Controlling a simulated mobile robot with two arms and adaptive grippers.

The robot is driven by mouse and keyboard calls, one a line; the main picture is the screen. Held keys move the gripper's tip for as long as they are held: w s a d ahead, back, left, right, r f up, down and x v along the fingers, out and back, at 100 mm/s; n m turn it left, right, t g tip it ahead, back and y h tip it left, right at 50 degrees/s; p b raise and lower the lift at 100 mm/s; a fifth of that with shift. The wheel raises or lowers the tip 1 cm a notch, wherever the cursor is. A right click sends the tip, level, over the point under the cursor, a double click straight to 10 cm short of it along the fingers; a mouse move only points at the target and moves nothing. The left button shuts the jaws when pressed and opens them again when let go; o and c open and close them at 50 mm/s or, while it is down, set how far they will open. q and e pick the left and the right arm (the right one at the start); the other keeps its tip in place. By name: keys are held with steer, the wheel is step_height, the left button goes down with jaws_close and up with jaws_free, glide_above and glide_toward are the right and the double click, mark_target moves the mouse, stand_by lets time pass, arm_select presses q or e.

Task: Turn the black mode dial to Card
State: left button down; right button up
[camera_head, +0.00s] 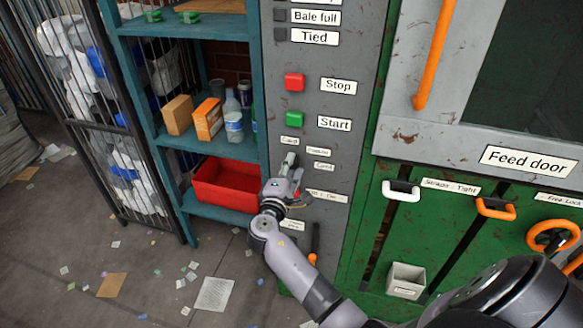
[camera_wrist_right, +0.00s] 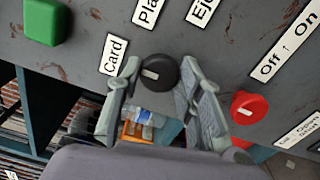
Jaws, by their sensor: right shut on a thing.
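The black mode dial (camera_wrist_right: 160,72) sits on the grey panel between the two fingertips of my right gripper (camera_wrist_right: 159,80). The gripper is shut on it, one finger on each side. The dial's white mark points left in the right wrist view, roughly towards the Card label (camera_wrist_right: 114,54). The Plastic label, cut off by the frame (camera_wrist_right: 148,10), and the Eject label (camera_wrist_right: 203,8) lie further right. In the head view my right gripper (camera_head: 288,172) is at the panel below the Start button and mostly covers the dial. My left gripper is not in view.
A shelf with a red bin (camera_head: 226,172) stands left. The green machine front with handles (camera_head: 400,190) is at right.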

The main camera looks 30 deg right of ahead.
steer(key=o, duration=1.2)
steer(key=shift+w+a, duration=0.1)
steer(key=shift+c, duration=0.2)
steer(key=v, duration=1.2)
